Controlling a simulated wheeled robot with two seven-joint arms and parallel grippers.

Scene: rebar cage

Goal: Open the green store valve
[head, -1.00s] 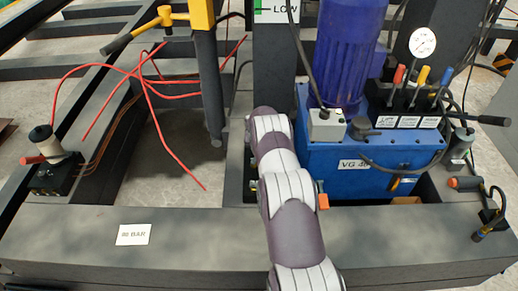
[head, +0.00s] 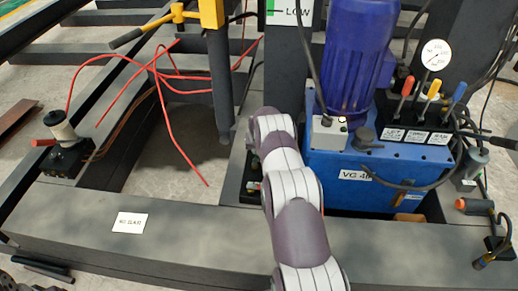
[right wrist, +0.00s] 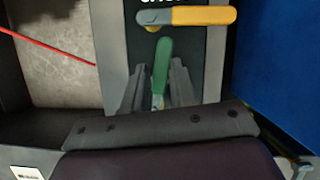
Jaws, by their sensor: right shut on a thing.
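The green valve lever (right wrist: 161,66) stands upright in the right wrist view, its handle pointing up the picture. My right gripper (right wrist: 157,88) is shut on it, with the two grey fingers on either side of its lower part. The valve body below is mostly hidden by the gripper. In the head view my right arm comes in from the bottom middle and hides the gripper and the green lever. A dark two-bar shape at the bottom left edge of the head view looks like my left gripper (head: 44,270); its opening is unclear.
A yellow lever (right wrist: 190,16) lies crosswise just beyond the green one. The blue power unit (head: 345,176) with gauge and levers stands to the right. A dark beam (head: 190,240) crosses the front. Red hoses (head: 165,110) and a yellow-handled hand pump (head: 210,14) are at left.

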